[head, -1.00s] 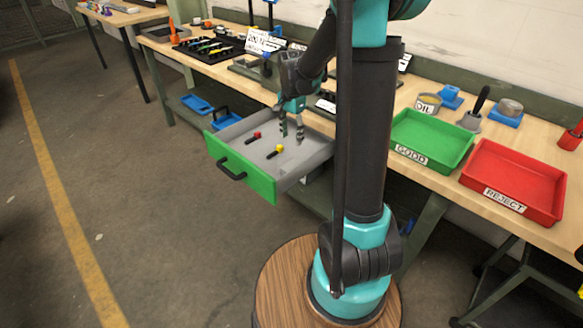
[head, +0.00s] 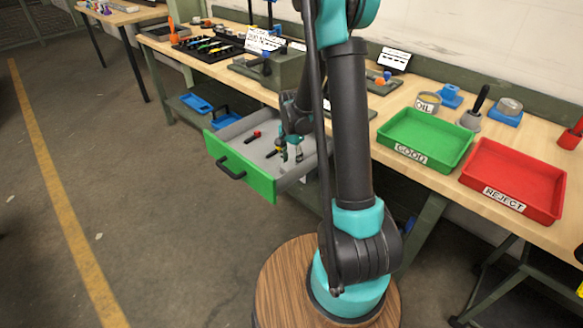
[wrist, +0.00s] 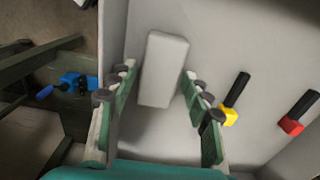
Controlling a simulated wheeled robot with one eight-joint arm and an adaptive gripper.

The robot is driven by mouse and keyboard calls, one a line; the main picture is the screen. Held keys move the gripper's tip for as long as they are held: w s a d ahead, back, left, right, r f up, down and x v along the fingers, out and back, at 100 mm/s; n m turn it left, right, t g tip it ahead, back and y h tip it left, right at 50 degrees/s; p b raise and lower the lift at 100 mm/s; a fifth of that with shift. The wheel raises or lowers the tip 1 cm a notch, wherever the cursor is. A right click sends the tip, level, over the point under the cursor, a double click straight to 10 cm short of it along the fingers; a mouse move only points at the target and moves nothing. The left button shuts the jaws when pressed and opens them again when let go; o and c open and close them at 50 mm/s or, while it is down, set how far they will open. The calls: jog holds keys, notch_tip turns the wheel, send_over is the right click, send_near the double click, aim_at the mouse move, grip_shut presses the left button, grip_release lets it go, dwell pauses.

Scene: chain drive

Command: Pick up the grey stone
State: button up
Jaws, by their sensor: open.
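The grey stone (wrist: 163,70) is a pale, blocky piece lying on the floor of the open drawer (head: 242,172), in the wrist view. My gripper (wrist: 158,78) is open, with one finger on either side of the stone. A gap shows between the stone and each finger, so it is not gripped. In the head view my gripper (head: 291,158) is low inside the drawer, and its fingers and arm mostly hide the stone there.
A yellow-and-black piece (wrist: 232,105) lies close to the right finger; a red-and-black piece (wrist: 298,114) lies farther right. The drawer's walls surround the gripper. A green GOOD tray (head: 424,138) and red REJECT tray (head: 514,180) stand on the bench.

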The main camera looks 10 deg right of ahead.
aim_at(291, 163)
jog(key=shift+f, duration=0.8)
grip_shut()
jog(key=shift+r, duration=0.1)
notch_tip(291, 163, up, 20)
dwell(0.5)
